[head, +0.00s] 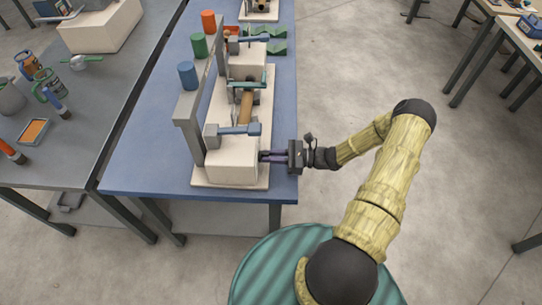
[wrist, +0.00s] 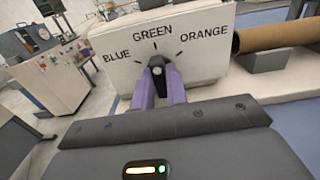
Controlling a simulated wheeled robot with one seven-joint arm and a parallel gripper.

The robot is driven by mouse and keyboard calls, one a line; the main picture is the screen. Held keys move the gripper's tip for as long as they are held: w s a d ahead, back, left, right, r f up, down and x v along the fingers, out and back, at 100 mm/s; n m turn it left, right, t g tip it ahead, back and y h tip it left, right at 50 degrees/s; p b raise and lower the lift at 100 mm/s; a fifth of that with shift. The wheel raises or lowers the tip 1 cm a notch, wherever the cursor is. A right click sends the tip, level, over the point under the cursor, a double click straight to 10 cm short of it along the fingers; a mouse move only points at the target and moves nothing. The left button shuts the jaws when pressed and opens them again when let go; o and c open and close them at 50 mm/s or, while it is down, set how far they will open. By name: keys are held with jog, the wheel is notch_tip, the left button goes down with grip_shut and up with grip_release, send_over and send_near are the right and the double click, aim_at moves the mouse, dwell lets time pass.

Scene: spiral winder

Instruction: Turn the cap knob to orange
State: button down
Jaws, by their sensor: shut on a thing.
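The dark cap knob (wrist: 157,66) is on the front of a white panel (wrist: 105,70) lettered BLUE, GREEN and ORANGE, with a short tick by each word. The knob's narrow end points up, roughly at the GREEN tick. My gripper (wrist: 160,82) is shut on the knob, with a purple finger on each side of it. In the head view my gripper (head: 264,157) meets the right side of the white box (head: 231,165) at the near end of the winder; the knob is hidden there.
The winder stands on a blue table (head: 150,160). Blue (head: 187,75), green (head: 199,46) and orange (head: 209,21) cylinders line its left side. A brown tube (head: 246,103) lies along the winder, also seen in the wrist view (wrist: 277,36). Floor to the right is clear.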

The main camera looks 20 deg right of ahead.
jog(key=m, duration=0.6)
jog(key=shift+w+d+m, duration=0.1)
jog(key=shift+m, duration=0.2)
jog(key=m, duration=0.5)
jog(key=shift+w+f+m, duration=0.1)
jog(key=shift+m, duration=0.2)
jog(key=c, duration=1.4)
grip_release()
jog(key=shift+d, duration=0.1)
jog(key=b+v, duration=0.4)
jog(key=v, duration=1.3)
